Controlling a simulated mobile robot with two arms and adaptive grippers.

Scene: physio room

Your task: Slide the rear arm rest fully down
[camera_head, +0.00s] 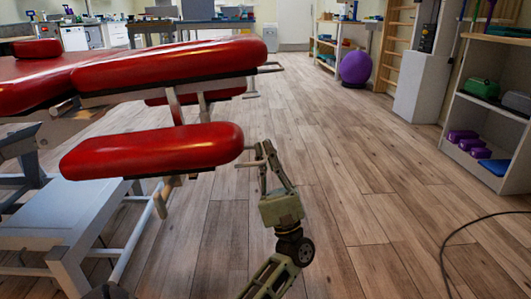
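A red padded treatment table (165,65) fills the left side. A lower red arm rest pad (150,151) hangs on its near side, below the main cushion, on a light metal support. A second red arm rest pad (195,97) shows partly behind the table's frame, and the cushion hides much of it. I cannot tell for sure which one is the rear one. Whether the fingers are closed on the handle is unclear.
A grey step-like metal base (75,222) stands under the table at lower left. A shelf unit (459,160) stands at right, and a black cable (444,258) lies on the floor near it. A purple ball (355,68) is at the back. The wooden floor between is clear.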

